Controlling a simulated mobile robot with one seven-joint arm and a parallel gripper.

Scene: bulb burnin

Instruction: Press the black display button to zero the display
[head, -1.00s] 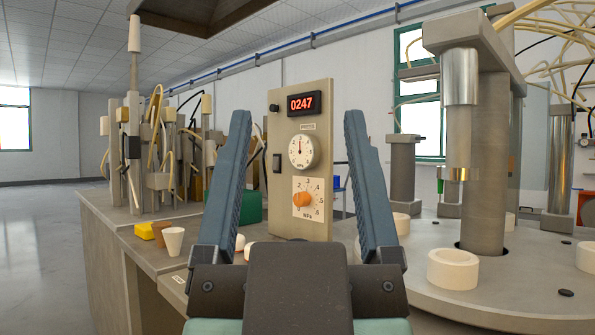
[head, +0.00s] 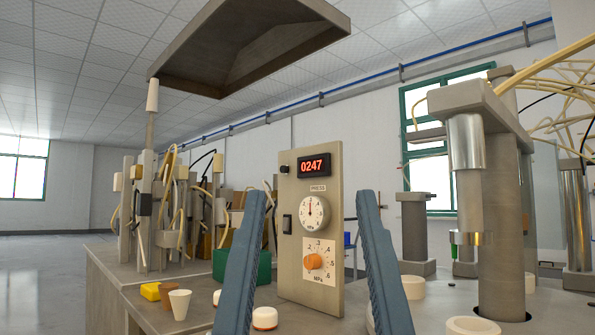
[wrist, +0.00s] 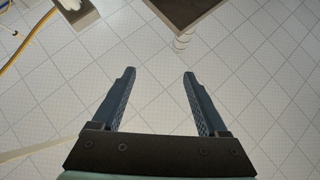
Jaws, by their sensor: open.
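An upright beige panel (head: 318,284) stands in the middle of the head view. Its red digital display (head: 314,166) reads 0247. A small black button (head: 284,170) sits just left of the display, near the panel's top left corner. A black rocker switch (head: 287,224) is lower on the left edge. A white dial gauge (head: 313,214) and an orange knob (head: 314,261) are below the display. My gripper (head: 312,193) is open and empty, its fingers on either side of the panel in the picture. In the wrist view my gripper (wrist: 160,73) points at ceiling tiles, with no panel visible.
A dark hood (head: 245,50) hangs overhead.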

